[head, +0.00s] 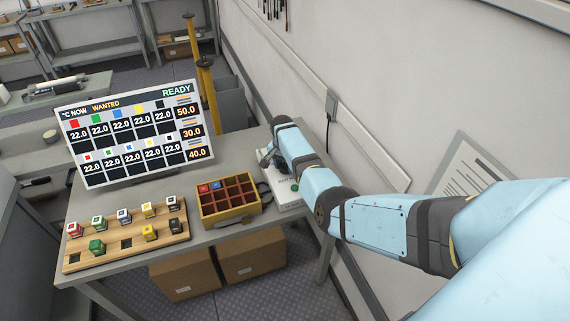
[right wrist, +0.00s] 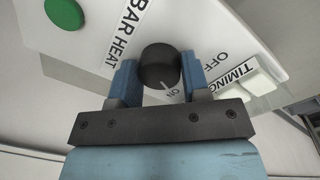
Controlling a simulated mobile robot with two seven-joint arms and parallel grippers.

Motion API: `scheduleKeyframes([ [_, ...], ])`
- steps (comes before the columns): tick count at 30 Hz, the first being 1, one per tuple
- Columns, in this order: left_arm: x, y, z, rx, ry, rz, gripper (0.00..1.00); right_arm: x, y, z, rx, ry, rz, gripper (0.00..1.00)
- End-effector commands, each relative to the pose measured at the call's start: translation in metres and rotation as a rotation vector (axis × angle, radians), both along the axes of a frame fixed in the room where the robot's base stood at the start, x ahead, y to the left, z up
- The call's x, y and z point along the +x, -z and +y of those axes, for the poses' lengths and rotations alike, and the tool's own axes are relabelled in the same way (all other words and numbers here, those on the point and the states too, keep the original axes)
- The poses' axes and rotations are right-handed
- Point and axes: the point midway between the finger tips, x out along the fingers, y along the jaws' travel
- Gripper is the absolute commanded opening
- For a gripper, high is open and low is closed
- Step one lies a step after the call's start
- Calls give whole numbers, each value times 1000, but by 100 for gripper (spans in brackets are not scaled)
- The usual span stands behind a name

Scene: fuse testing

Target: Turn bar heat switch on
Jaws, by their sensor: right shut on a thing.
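The bar heat switch is a round black knob (right wrist: 158,64) on a white panel (right wrist: 95,42) lettered BAR HEAT, OFF and ON in the right wrist view. My right gripper (right wrist: 160,78) is shut on the knob, with one blue finger on each side. A short white line shows at the knob's edge close to the ON lettering. In the head view the white unit (head: 285,190) stands at the table's right end, partly hidden by my right arm. The right gripper (head: 266,157) shows small there, and the knob cannot be made out. My left gripper is not in view.
A green button (right wrist: 64,13) and a white TIMING switch (right wrist: 237,76) flank the knob. On the table (head: 140,192) stand a display (head: 135,135) reading READY, a wooden rack (head: 125,240) of coloured fuses and a yellow divided box (head: 228,200). The wall is close on the right.

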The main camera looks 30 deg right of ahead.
Motion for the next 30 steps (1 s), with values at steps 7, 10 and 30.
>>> scheduleKeyframes([
  [7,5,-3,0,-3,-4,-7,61,1,-1,-1,-2,47,-2,19],
  [10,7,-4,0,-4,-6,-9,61,1,-1,-1,-2,52,-2,19],
  [30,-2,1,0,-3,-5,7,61,0,-1,0,-1,51,0,68],
])
